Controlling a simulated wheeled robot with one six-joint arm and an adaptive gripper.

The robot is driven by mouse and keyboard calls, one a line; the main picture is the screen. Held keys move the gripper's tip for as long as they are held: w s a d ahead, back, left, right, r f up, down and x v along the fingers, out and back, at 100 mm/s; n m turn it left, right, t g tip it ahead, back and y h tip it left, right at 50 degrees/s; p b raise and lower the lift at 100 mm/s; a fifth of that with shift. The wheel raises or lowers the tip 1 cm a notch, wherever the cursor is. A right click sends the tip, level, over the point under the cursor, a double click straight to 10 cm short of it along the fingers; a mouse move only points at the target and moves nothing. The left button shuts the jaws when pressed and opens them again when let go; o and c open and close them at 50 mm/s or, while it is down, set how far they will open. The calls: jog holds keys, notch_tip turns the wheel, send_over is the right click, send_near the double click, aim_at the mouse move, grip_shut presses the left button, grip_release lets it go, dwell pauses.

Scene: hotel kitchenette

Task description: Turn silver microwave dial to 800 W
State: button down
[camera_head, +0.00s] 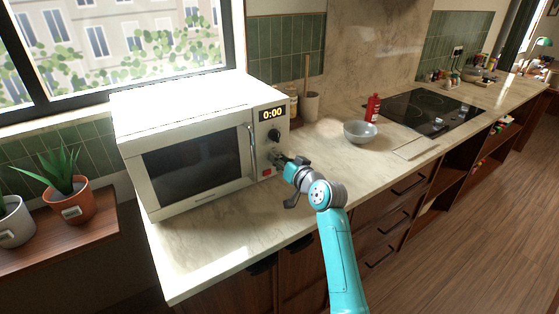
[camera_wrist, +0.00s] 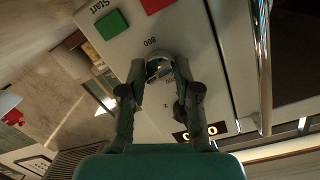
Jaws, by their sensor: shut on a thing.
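The white microwave (camera_head: 197,101) stands on the counter with its door shut and its display (camera_head: 272,114) reading 0:00. A black dial (camera_head: 274,136) sits below the display. My gripper (camera_head: 277,159) is at the lower part of the control panel and mostly covers the silver dial in the head view. In the wrist view the silver dial (camera_wrist: 159,66) sits between the fingertips of my gripper (camera_wrist: 160,80), which are shut on its sides. A printed 800 shows just beyond the dial, towards the coloured buttons. I cannot make out which mark the dial points to.
A green button (camera_wrist: 112,24) and a red button (camera_wrist: 154,4) lie close to the silver dial. The vertical door handle (camera_head: 252,148) is just left of the panel. A grey bowl (camera_head: 360,132) and red bottle (camera_head: 373,107) stand to the right. The counter front is clear.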

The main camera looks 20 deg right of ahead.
jog(key=m+y, duration=0.1)
jog(key=m, duration=0.5)
jog(key=m+y, duration=0.1)
jog(key=m, duration=1.1)
jog(key=shift+d+f+t+y, duration=0.2)
jog(key=shift+t+y, duration=0.1)
jog(key=shift+y, duration=0.1)
dwell(0.4)
jog(key=c, duration=0.8)
grip_release()
jog(key=shift+w, duration=0.1)
jog(key=shift+c, duration=0.2)
